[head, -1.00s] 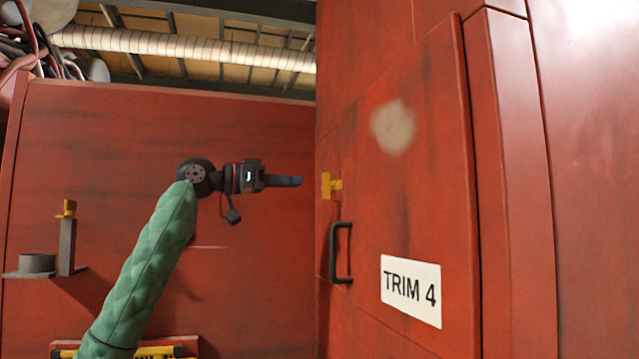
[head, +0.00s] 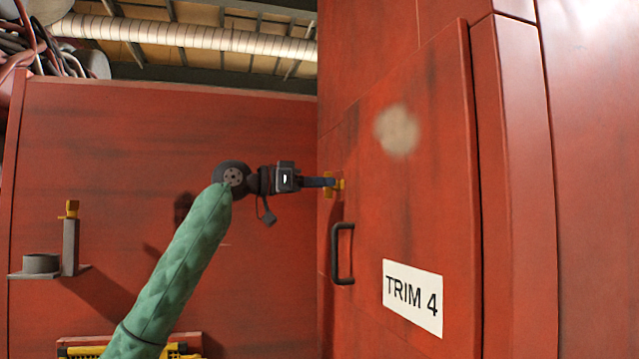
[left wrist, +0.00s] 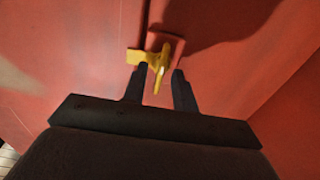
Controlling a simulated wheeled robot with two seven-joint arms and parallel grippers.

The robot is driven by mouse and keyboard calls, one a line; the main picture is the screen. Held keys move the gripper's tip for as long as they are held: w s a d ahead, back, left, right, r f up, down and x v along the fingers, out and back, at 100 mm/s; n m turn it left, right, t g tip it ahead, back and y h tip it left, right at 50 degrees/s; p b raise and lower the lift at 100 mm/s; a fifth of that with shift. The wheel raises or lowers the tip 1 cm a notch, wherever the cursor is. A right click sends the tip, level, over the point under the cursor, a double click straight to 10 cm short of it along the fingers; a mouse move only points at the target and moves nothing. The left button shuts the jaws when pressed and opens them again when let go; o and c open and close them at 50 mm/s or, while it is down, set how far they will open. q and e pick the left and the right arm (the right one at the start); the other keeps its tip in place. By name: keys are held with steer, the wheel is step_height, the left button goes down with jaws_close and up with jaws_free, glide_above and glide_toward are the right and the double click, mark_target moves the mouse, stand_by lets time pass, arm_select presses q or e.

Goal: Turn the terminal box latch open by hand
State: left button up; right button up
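The yellow latch (head: 340,184) sits on the left edge of the red terminal box door (head: 420,215), above a black handle. In the head view my left gripper (head: 331,182) reaches it from the left and partly covers it. In the left wrist view the latch (left wrist: 158,66) has a plate to the left and a bar pointing down between my fingertips (left wrist: 161,74). The two fingers stand apart on either side of the bar. The left finger is close to it, and a gap shows at the right finger. My right gripper is not in view.
The black door handle (head: 340,254) sticks out just below the latch. A white TRIM 4 label (head: 412,297) is on the door. At left, a small shelf (head: 50,272) holds a grey cup and a post with a yellow top. A red wall stands behind my arm.

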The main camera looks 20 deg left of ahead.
arm_select(q)
jaws_close()
